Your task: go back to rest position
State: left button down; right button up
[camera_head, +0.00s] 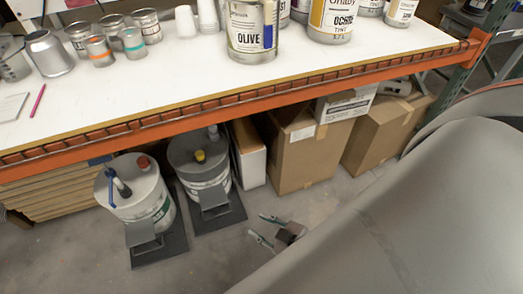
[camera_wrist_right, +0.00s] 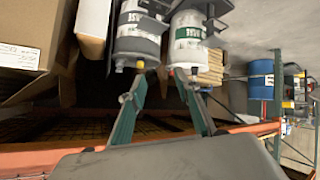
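My right gripper (camera_head: 256,225) is low over the concrete floor in the head view, in front of the shelf and below the tabletop's height. Its two thin green fingers stand apart with nothing between them. A large grey link of my arm fills the lower right of the head view. My left gripper is not in view.
A white table (camera_head: 300,66) with an orange beam (camera_head: 240,108) holds an OLIVE can (camera_head: 251,30), other cans and cups. Below are two buckets (camera_head: 140,190) (camera_head: 198,160) on dark bases and cardboard boxes (camera_head: 300,152). Floor in front is clear.

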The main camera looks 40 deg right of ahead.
jog(key=p, duration=0.1)
jog(key=s+a+r+m+p, duration=0.1)
jog(key=shift+s+a+r+p, duration=0.2)
jog(key=shift+r+p, duration=0.05)
jog(key=shift+p, duration=0.15)
dwell(1.1)
